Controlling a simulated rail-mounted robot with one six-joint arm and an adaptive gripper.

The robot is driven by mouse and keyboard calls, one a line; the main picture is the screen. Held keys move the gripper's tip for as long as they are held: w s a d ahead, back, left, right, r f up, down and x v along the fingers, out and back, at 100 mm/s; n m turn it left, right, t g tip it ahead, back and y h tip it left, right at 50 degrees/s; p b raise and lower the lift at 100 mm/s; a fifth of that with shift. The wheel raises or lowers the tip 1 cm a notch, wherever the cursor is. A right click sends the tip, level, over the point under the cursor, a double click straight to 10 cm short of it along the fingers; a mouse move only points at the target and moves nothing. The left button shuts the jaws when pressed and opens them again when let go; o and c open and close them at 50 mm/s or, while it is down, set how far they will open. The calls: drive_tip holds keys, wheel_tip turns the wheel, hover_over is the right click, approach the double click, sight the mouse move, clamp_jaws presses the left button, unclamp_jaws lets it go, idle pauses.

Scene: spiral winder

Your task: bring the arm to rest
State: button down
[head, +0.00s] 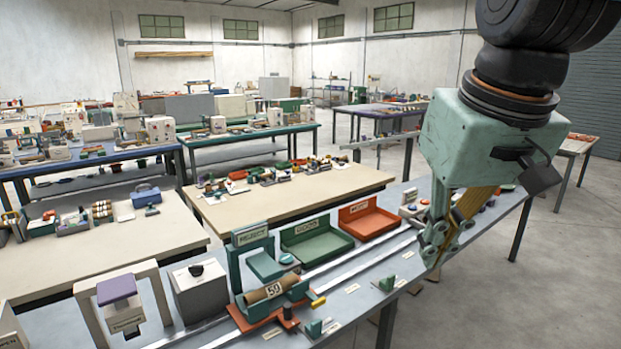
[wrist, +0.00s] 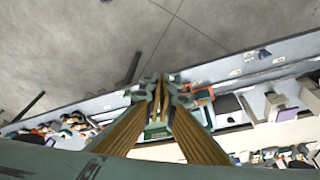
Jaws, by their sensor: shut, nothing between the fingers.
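My gripper (head: 432,262) hangs at the right of the head view, below a pale green housing. Its fingers are together with nothing between them, above the front edge of the grey bench (head: 371,286). In the wrist view the fingertips (wrist: 160,82) also meet, with the bench and the floor beyond them. A brown roll marked 59 (head: 266,291) lies in a green and orange holder on the bench, left of my gripper and apart from it.
A green tray (head: 318,244) and an orange tray (head: 370,220) stand along the bench's back side, left of my gripper. A grey box (head: 200,290) and a white frame stand farther left. Open concrete floor (head: 560,270) lies to the right.

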drive_tip(key=s+d+f, duration=0.1)
drive_tip(key=s+f, duration=0.2)
drive_tip(key=s, duration=0.5)
drive_tip(key=s+d+f+m, duration=0.1)
drive_tip(key=s+f, duration=0.2)
drive_tip(key=s, duration=0.5)
drive_tip(key=shift+s+d+b, duration=0.3)
drive_tip(key=shift+b, duration=0.05)
